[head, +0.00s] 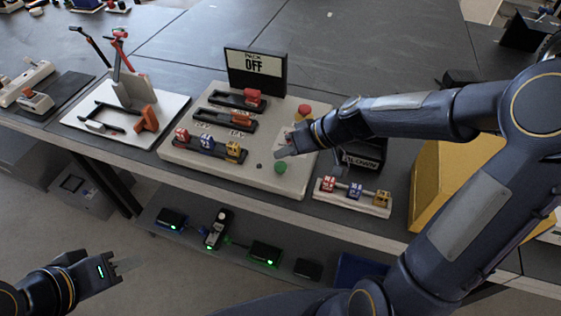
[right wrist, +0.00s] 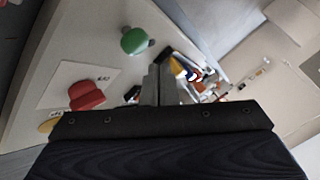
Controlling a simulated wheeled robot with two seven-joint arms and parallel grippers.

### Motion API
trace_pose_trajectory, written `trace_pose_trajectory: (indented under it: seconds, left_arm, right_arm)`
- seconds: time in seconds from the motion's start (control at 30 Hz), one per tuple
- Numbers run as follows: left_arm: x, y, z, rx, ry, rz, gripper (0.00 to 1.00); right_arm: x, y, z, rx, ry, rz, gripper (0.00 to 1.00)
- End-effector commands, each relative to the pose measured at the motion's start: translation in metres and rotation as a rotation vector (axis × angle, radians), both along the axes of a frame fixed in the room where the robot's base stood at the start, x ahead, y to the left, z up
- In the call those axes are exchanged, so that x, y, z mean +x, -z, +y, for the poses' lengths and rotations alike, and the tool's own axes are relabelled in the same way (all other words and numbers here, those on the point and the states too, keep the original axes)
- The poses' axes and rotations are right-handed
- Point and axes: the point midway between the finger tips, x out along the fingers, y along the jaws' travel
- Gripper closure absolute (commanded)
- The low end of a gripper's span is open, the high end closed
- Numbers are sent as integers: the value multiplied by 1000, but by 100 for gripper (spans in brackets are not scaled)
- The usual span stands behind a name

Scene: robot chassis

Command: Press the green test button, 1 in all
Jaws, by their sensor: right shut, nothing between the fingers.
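The green test button (head: 281,167) sits at the front right of a light panel (head: 220,172) on the bench. It also shows in the right wrist view (right wrist: 134,40) as a green cap standing on the pale surface. My right gripper (head: 282,152) is shut and empty, with its fingertips just behind and above the green button in the head view; they appear apart from it. The shut fingers (right wrist: 159,84) also show in the right wrist view, with the button beyond them to the upper left. My left gripper (head: 116,272) is open and empty at the lower left, away from the bench.
A red button (head: 304,111) stands behind my right gripper. A strip with coloured blocks (head: 351,198) lies to the right, near a yellow box (head: 440,180). A lower shelf holds small devices.

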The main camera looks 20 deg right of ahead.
Motion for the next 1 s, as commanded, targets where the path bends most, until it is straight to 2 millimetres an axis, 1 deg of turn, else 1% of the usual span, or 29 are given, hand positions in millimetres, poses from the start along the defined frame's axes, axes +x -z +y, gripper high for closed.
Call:
trace_pose_trajectory:
  seconds: [0.03, 0.33, 1.0]
  left_arm:
    - [0, -7, 0, 0, 0, 0, 64]
    - [0, -25, 0, 0, 0, 0, 64]
    - [0, -25, 0, 0, 0, 0, 64]
  right_arm:
    - [0, -10, 0, 0, -1, -2, 100]
    - [0, -38, 0, -1, -1, -1, 100]
    - [0, -38, 0, 0, -1, -1, 100]
